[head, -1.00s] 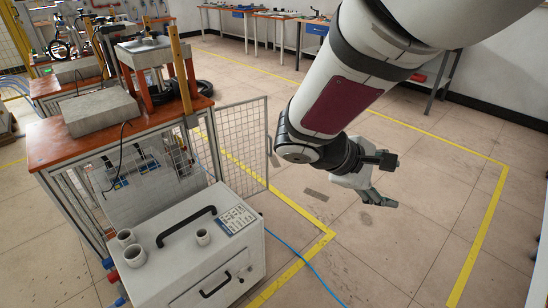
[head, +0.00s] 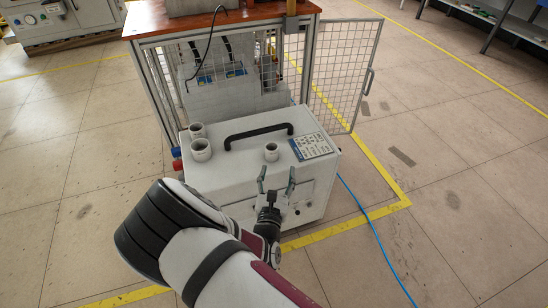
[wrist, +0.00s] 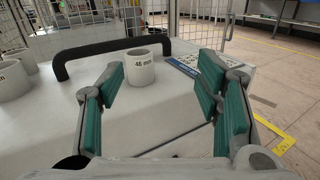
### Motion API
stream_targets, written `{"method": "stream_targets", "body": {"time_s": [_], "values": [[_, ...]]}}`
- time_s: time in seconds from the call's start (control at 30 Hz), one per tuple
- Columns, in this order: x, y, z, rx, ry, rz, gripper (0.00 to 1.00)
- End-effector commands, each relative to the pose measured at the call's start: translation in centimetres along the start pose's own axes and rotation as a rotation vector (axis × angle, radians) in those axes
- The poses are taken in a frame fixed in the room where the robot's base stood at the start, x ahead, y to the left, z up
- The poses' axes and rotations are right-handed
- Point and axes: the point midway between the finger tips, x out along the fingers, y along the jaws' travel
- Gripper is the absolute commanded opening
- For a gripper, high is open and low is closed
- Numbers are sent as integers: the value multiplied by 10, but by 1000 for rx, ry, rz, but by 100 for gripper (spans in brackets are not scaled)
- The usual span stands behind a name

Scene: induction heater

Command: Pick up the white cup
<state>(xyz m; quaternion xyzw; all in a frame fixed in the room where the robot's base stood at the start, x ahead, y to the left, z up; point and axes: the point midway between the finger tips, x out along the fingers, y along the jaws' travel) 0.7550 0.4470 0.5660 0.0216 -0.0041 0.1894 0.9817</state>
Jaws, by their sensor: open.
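A small white cup (head: 271,152) stands upright on top of the white heater box (head: 232,171), in front of a black handle. My gripper (head: 277,178) is open and empty at the box's front edge, pointing at the cup. Its green-padded fingers (wrist: 161,88) are spread to either side in the wrist view. Two more white cups, one nearer (head: 201,150) and one behind it (head: 197,131), stand at the box's left side.
The black handle (head: 258,134) arches behind the small cup. A printed card (head: 311,146) lies on the box to its right. A mesh door (head: 345,75) stands open at the right rear. A blue cable (head: 375,235) runs over the floor, which is clear on both sides.

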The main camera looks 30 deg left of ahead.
Motion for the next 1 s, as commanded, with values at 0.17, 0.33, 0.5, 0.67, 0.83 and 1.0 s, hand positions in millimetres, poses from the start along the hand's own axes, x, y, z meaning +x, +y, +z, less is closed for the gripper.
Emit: {"method": "stream_targets", "body": {"time_s": [0.17, 0.33, 0.5, 0.67, 0.83, 1.0], "values": [[-7, 19, -29, -39, 16, 89, 59], [18, 22, -30, -38, 15, 92, 59], [50, 24, -31, -39, 16, 91, 59], [69, 26, -31, -39, 17, 91, 59], [79, 27, -30, -39, 17, 91, 59], [101, 32, -31, -39, 15, 91, 59]]}}
